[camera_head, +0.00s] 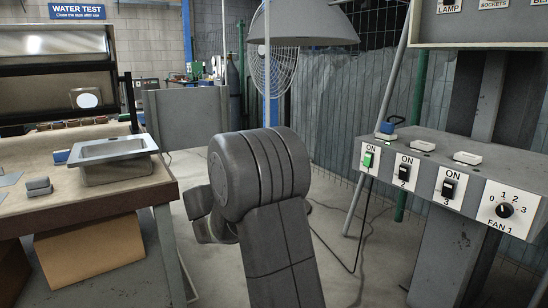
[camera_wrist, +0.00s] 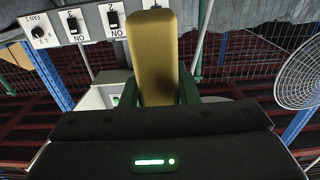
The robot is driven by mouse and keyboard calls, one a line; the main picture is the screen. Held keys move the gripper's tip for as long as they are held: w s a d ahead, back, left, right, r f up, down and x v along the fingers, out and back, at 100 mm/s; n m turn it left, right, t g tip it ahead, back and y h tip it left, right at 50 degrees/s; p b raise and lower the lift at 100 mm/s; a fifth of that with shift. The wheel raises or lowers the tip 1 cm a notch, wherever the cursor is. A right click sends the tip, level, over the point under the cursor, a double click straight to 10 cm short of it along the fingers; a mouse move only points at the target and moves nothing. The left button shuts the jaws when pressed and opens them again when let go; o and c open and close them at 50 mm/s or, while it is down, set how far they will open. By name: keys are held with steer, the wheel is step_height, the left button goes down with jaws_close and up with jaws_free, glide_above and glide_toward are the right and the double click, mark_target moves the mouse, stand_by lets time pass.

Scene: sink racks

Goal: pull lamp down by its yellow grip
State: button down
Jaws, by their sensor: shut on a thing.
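The lamp's grey shade (camera_head: 302,22) hangs at the top middle of the head view, above my arm. The yellow grip (camera_wrist: 153,50) stands large in the middle of the wrist view. My gripper (camera_wrist: 158,86) is shut on the yellow grip, with a dark finger at each side of its near end. In the head view my own grey arm stands in front, and neither the gripper nor the yellow grip shows there. How the grip joins the lamp is not visible.
A switch panel (camera_head: 437,180) with several switches and a fan knob stands at the right. A caged fan (camera_head: 272,66) is behind the lamp. A workbench (camera_head: 60,207) with a metal sink (camera_head: 112,149) stands at the left. A slanted pole (camera_head: 384,105) rises left of the panel.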

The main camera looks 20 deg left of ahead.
step_height(320, 180, down, 7)
stand_by(0.3)
steer(key=shift+f, duration=0.15)
steer(key=c, duration=1.1)
jaws_free()
steer(key=shift+s+a, duration=0.1)
steer(key=shift+s, duration=0.05)
steer(key=p+v, duration=0.3)
steer(key=v, duration=1)
steer(key=shift+s+a, duration=0.15)
